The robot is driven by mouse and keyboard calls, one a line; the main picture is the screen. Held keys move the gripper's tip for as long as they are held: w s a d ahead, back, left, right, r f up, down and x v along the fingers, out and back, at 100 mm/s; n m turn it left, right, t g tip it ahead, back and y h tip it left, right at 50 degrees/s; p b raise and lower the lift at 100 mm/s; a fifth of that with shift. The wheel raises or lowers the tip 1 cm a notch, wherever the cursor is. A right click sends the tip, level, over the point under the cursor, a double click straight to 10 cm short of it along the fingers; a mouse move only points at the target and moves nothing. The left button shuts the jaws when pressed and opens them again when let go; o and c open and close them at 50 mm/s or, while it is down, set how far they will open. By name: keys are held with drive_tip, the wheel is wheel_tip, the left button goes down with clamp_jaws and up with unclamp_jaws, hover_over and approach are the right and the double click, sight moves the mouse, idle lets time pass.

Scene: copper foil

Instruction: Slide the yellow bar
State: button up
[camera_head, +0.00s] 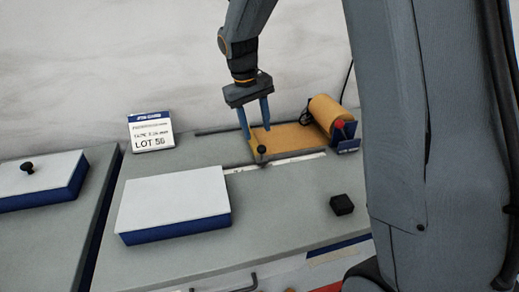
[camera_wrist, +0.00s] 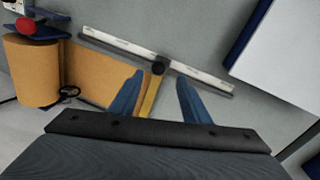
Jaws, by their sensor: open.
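The yellow bar (camera_wrist: 151,97) lies across the edge of the copper foil sheet, with a black knob (camera_wrist: 157,67) at its end by the white ruler strip (camera_wrist: 186,70). In the head view the knob (camera_head: 262,149) shows just in front of my gripper (camera_head: 257,134), and the bar is mostly hidden by the fingers. My gripper (camera_wrist: 160,78) is open, pointing down over the bar. In the wrist view the bar shows between the two blue fingers, nearer the left one. I cannot tell whether a finger touches it.
The copper foil roll (camera_head: 327,113) stands in a blue holder at the back right, its sheet (camera_head: 290,139) spread on the grey bench. A white-topped blue box (camera_head: 172,197), a LOT 56 sign (camera_head: 151,131) and a black block (camera_head: 342,204) stand around. A knobbed box (camera_head: 42,178) is at far left.

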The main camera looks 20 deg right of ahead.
sight(260, 146)
drive_tip(key=shift+w+d+f+p, duration=0.15)
drive_tip(key=shift+d+f+p, duration=0.15)
drive_tip(key=shift+f, duration=0.95)
drive_tip(key=shift+w+d+f+p, duration=0.2)
drive_tip(key=shift+f+p, duration=0.15)
drive_tip(key=shift+f, duration=0.95)
drive_tip(key=shift+w+d+f+p, duration=0.1)
drive_tip(key=shift+d+f+p, duration=0.2)
drive_tip(key=shift+f, duration=0.95)
clamp_jaws()
